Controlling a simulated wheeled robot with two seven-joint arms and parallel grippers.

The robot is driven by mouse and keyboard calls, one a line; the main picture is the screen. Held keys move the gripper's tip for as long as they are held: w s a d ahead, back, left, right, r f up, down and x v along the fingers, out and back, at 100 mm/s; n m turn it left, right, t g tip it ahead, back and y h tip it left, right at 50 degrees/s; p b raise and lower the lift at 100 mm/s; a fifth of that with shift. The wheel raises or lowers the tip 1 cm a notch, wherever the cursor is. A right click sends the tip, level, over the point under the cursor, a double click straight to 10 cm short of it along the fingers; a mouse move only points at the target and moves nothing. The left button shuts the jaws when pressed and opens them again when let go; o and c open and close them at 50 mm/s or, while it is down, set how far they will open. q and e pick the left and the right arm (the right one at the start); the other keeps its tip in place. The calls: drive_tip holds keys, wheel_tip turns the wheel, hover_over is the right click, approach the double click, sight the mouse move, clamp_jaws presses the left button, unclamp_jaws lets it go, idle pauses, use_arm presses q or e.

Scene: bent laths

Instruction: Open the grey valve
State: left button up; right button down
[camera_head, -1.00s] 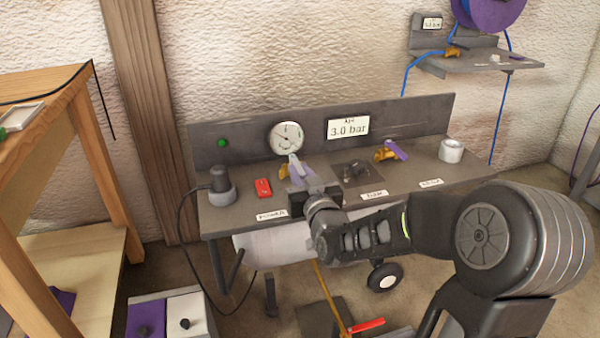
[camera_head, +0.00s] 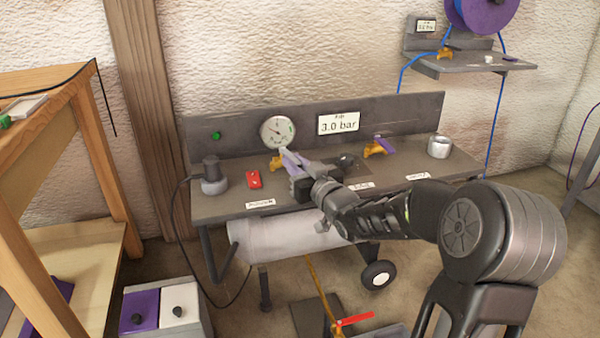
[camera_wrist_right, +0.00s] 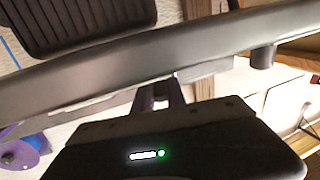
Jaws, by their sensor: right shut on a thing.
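The valve by the gauge has a brass body (camera_head: 276,163) and stands on the grey bench in the head view. Its lever is mostly hidden by my gripper's fingers, with a light grey end showing. My right gripper (camera_head: 292,160) is shut on this lever, its arm coming from the lower right. In the right wrist view the gripper's dark housing fills the bottom, and the lever cannot be made out. A round gauge (camera_head: 277,132) is just behind the valve. A display (camera_head: 339,123) reads 3.0 bar. My left gripper is not in view.
A second brass valve with a purple lever (camera_head: 384,144) stands farther right on the bench (camera_head: 230,206). A wooden table (camera_head: 85,170) stands at left.

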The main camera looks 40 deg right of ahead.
drive_tip(key=n+y+p, duration=0.1)
drive_tip(key=y, duration=0.1)
drive_tip(key=d+n+y+p, duration=0.1)
drive_tip(key=p, duration=0.1)
drive_tip(key=d+n+y+p, duration=0.1)
drive_tip(key=y+p, duration=0.1)
drive_tip(key=shift+r+n+y, duration=0.25)
drive_tip(key=shift+n+y, duration=0.05)
drive_tip(key=shift+w+d+f+n+g+y+p, duration=0.15)
drive_tip(key=shift+n+g+y+p, duration=0.15)
drive_tip(key=shift+y+p, duration=0.2)
drive_tip(key=shift+d+f+n+g+y+p, duration=0.1)
drive_tip(key=shift+n+g+y+p, duration=0.1)
drive_tip(key=shift+n+y+p, duration=0.25)
drive_tip(key=c, duration=1.4)
unclamp_jaws()
drive_tip(key=shift+o, duration=0.2)
drive_tip(key=p+v, duration=0.1)
drive_tip(key=v, duration=0.6)
drive_tip(key=shift+s+d, duration=0.15)
drive_tip(key=shift+s, duration=0.25)
